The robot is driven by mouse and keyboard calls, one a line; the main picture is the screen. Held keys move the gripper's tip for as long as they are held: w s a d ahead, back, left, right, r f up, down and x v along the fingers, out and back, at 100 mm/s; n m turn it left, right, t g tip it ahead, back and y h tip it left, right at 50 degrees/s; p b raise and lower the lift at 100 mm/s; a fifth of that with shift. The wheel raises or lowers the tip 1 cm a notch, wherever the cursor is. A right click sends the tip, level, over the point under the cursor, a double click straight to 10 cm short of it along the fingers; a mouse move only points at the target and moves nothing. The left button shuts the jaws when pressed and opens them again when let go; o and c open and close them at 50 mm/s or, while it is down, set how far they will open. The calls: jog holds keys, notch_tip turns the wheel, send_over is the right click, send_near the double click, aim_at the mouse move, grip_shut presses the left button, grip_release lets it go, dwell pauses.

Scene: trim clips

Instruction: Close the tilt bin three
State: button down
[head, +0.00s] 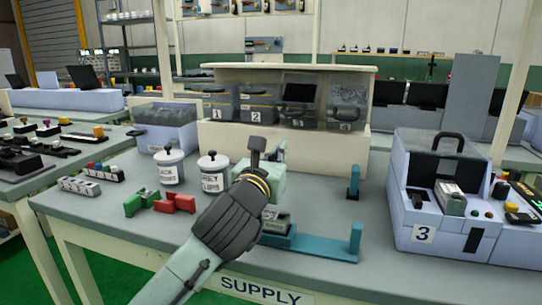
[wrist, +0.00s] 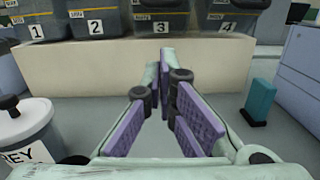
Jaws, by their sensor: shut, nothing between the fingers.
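Tilt bin three (head: 298,112) is in the row of numbered bins in the cream cabinet at the back of the table. A dark gap shows above its front in the head view, unlike its neighbours, so it looks tilted open. Its lower front, with the label 3, shows at the top of the wrist view (wrist: 160,20); its upper part is cut off there. My gripper (head: 262,150) is in front of the cabinet, apart from the bin. Its fingertips are together and empty in the wrist view (wrist: 166,62), pointing toward the cabinet base below bin three.
Bins one (head: 218,103), two (head: 256,104) and four (head: 347,112) flank bin three. Two lidded white pots (head: 214,172) stand left of my gripper. A teal bracket (head: 320,243) lies in front, and a pale case labelled 3 (head: 424,215) stands right.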

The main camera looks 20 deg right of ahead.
aim_at(299, 106)
jog(key=w+d+r+p, duration=0.2)
jog(key=w+d+r, duration=0.1)
jog(key=w, duration=0.2)
jog(key=shift+w+d+r, duration=0.15)
jog(key=shift+d+r, duration=0.05)
jog(key=shift+d, duration=0.2)
jog(key=shift+r, duration=0.15)
jog(key=shift+r+g+p, duration=0.3)
jog(key=shift+r+p, duration=0.05)
jog(key=shift+p, duration=0.8)
jog(key=shift+w+r+y+p, duration=0.1)
jog(key=shift+r+y+p, duration=0.05)
jog(key=shift+y+p, duration=0.25)
